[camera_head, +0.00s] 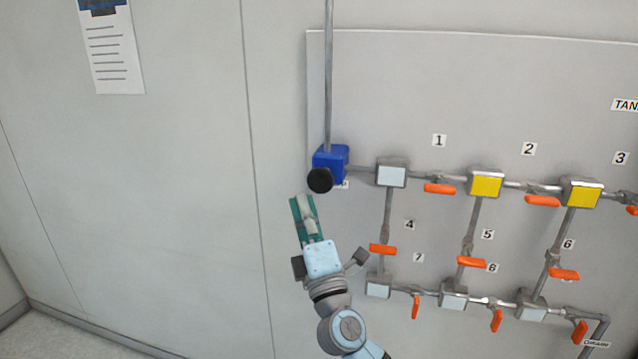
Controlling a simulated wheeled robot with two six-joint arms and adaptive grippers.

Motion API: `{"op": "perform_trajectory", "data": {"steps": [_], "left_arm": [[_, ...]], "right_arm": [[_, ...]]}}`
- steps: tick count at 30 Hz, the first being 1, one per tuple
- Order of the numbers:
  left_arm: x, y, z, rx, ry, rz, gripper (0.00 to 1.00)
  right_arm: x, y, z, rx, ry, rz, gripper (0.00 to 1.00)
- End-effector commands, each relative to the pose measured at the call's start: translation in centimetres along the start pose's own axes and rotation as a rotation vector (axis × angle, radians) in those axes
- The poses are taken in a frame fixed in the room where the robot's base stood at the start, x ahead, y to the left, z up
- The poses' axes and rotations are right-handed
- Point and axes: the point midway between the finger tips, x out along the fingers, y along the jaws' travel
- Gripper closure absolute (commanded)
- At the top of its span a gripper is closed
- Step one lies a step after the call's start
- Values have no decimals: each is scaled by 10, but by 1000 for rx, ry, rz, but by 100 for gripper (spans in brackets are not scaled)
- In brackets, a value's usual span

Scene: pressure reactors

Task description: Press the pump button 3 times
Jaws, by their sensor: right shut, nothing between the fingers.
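The pump is a blue box (333,158) at the upper left of the wall panel, at the foot of a vertical pipe. Its round black button (320,180) faces me at the box's lower front. My right gripper (302,201) is shut and empty, with its green and grey fingers pointing up. In the picture its fingertips are just below and left of the button, with a small gap between them. I cannot tell how far the tips are from the panel in depth. My left gripper is out of view.
The grey panel (380,90) carries pipes, yellow boxes (485,184), pale boxes (391,174) and several orange valve handles (440,189) to the right of my gripper. A paper sheet (112,50) hangs at upper left.

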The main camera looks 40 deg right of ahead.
Motion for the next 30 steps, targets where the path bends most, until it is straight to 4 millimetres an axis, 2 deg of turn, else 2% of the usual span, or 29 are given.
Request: {"op": "perform_trajectory", "data": {"steps": [26, 30], "left_arm": [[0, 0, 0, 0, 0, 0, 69], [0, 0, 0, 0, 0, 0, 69]], "right_arm": [[0, 0, 0, 0, 0, 0, 100], [-1, -9, -1, 8, 4, -22, 100]]}}
